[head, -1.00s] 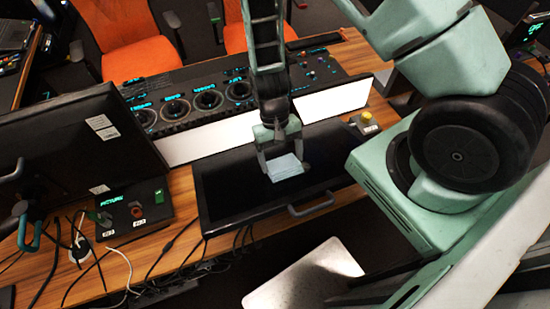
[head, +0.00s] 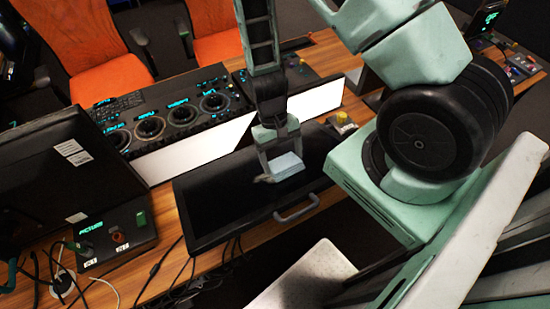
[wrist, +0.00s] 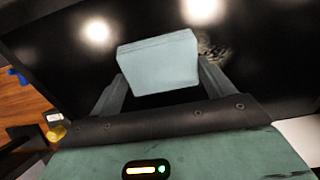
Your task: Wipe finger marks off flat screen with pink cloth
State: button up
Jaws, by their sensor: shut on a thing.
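A flat black screen (head: 215,197) lies on the wooden desk, with a grey handle along its near edge. My gripper (head: 281,166) is over the right part of the screen, shut on a folded cloth (head: 288,163). The cloth looks pale blue-grey, not pink. In the wrist view the cloth (wrist: 158,62) sits between the two fingers, above or on the dark screen (wrist: 60,45); I cannot tell whether it touches. A smudgy, speckled patch of finger marks (wrist: 212,48) shows on the screen just right of the cloth, partly hidden by it and a finger.
A black monitor (head: 50,160) and a small switch box (head: 118,236) with cables stand at the left. A control panel with dials (head: 180,118) and a white strip (head: 205,148) lie behind the screen. A yellow knob (head: 342,118) is at the right. Orange chairs (head: 95,45) stand beyond.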

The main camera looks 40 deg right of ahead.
jog(key=shift+s+d, duration=0.15)
jog(key=shift+d, duration=0.4)
jog(key=shift+f, duration=0.1)
jog(key=shift+w+a+p, duration=0.15)
jog(key=shift+w+a, duration=0.1)
jog(key=shift+a, duration=0.9)
jog(key=shift+w+a+p, duration=0.15)
jog(key=shift+w+a, duration=0.05)
jog(key=shift+a, duration=0.9)
jog(key=shift+w+a+p, duration=0.15)
jog(key=shift+w+a, duration=0.1)
jog(key=shift+a, duration=0.9)
jog(key=shift+w+a, duration=0.15)
jog(key=shift+a, duration=0.8)
jog(key=shift+w+a, duration=0.1)
jog(key=shift+a, duration=0.8)
jog(key=p+v, duration=0.4)
jog(key=v, duration=0.2)
jog(key=shift+w, duration=0.1)
